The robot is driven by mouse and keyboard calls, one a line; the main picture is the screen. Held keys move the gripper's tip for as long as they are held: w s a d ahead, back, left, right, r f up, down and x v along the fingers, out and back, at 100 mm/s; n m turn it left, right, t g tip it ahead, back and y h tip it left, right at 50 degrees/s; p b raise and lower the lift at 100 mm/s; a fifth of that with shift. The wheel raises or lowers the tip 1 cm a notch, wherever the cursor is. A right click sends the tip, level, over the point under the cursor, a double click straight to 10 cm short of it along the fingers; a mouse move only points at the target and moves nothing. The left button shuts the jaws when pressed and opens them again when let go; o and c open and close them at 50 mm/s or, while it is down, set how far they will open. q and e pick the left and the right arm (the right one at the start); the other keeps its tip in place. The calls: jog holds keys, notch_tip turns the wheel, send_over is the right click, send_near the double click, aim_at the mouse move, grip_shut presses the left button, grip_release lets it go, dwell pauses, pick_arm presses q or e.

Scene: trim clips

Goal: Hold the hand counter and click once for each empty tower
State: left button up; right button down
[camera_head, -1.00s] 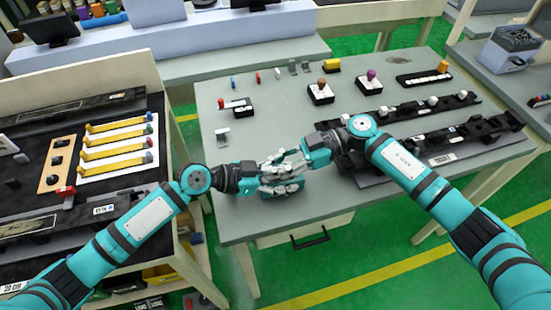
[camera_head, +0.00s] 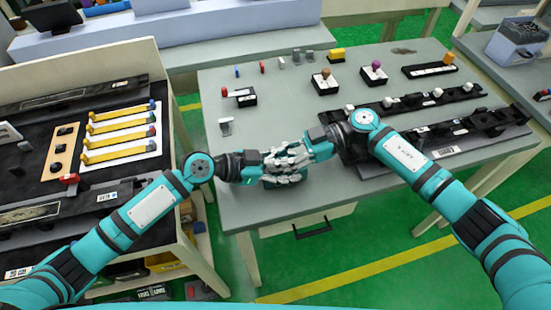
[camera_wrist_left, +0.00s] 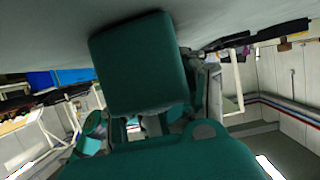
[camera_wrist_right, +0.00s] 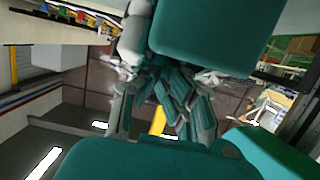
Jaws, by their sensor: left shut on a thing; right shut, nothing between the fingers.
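In the head view my left gripper (camera_head: 272,165) and right gripper (camera_head: 298,158) meet fingers to fingers over the front of the grey table. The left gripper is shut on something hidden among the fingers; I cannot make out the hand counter. The right gripper is shut and empty, its fingers beside or against the left ones. Both wrist views are mostly filled by teal gripper parts. I cannot tell which things are the towers. Black bases with a brown knob (camera_head: 325,74) and a purple knob (camera_head: 376,65) stand at the back, and black rails (camera_head: 400,104) carry white pieces.
On the grey table (camera_head: 300,110) are a black box with a red lever (camera_head: 243,97), a metal bracket (camera_head: 226,126), a yellow block (camera_head: 336,56) and small coloured pegs. A side bench at left holds yellow bars (camera_head: 120,128) on a white board. The table's middle is clear.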

notch_tip(320, 180, up, 4)
jog(key=shift+w+f, duration=0.1)
jog(key=v, duration=0.9)
jog(key=shift+d, duration=0.4)
jog(key=shift+w, duration=0.1)
dwell(1.0)
